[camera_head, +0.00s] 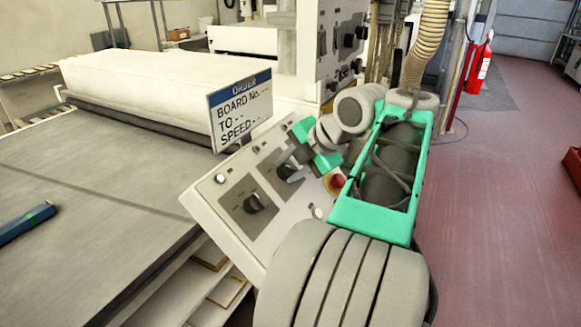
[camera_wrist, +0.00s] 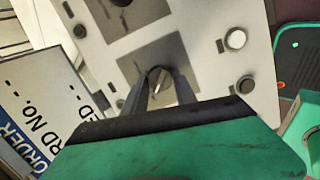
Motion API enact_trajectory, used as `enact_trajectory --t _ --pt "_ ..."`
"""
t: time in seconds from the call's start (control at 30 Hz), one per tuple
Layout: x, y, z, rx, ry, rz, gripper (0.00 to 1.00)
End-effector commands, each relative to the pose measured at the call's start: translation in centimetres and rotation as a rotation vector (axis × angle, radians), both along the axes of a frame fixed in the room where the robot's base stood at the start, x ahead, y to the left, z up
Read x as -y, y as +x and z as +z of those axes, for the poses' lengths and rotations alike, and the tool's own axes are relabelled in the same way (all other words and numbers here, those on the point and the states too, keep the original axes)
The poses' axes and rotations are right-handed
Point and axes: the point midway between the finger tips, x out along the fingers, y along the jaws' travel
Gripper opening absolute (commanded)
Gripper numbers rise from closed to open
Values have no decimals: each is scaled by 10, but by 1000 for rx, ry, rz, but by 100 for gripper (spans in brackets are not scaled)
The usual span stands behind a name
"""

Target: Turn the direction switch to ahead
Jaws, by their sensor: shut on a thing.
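A pale sloped control panel (camera_head: 222,208) carries two dark rotary switches on grey plates. My gripper (camera_head: 285,168) is at the upper switch, and its arm hides part of the panel. In the wrist view, my gripper (camera_wrist: 161,95) has its two dark fingers on either side of this switch's knob (camera_wrist: 160,78), shut on it. A pale pointer line on the knob is tilted. The other rotary switch (camera_head: 254,203) stands free, lower left on the panel; it also shows at the top edge of the wrist view (camera_wrist: 121,2). The plate markings are too small to read.
An order sign (camera_head: 240,108) reading "BOARD No.", "TO" and "SPEED" stands behind the panel, close to my gripper. A red button (camera_head: 336,183) sits right of the held switch. A grey table (camera_head: 90,190) is at left; open floor (camera_head: 490,220) at right.

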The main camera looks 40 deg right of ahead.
Motion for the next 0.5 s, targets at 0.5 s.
enact_trajectory --t 0.5 --pt "0 0 0 -1 1 -1 0"
